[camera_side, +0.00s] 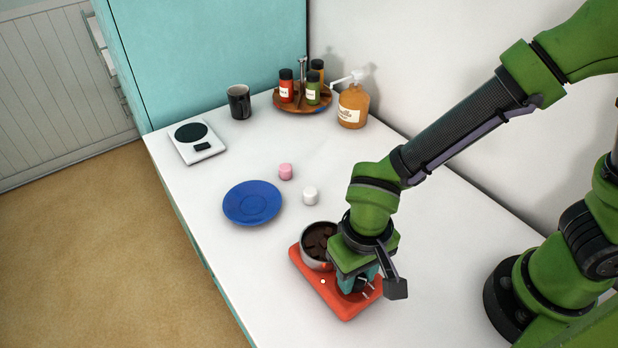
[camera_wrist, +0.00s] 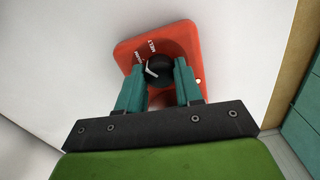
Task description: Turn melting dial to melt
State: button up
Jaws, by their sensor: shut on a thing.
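The red melting unit (camera_side: 344,308) sits on the white counter, with a steel pot (camera_side: 309,261) of dark chunks on it. It fills the upper middle of the wrist view (camera_wrist: 186,38), where its black dial (camera_wrist: 161,68) has a white pointer mark. The labels MELT and WARM are printed beside the dial. The pointer leans to the upper left, towards the labels; I cannot tell exactly which one it meets. My gripper (camera_wrist: 159,76) is shut on the dial, one teal finger on each side. In the side view my gripper (camera_side: 357,283) hides the dial.
A blue plate (camera_side: 253,202), a pink piece (camera_side: 286,171) and a white piece (camera_side: 310,196) lie beyond the unit. A scale (camera_side: 197,142), black mug (camera_side: 239,102), wooden bottle tray (camera_side: 281,104) and amber pump bottle (camera_side: 352,106) stand at the back.

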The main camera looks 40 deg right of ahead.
jog(key=m, duration=0.3)
jog(key=shift+m, duration=2.2)
jog(key=o, duration=1)
jog(key=shift+o, duration=0.2)
notch_tip(320, 180, up, 17)
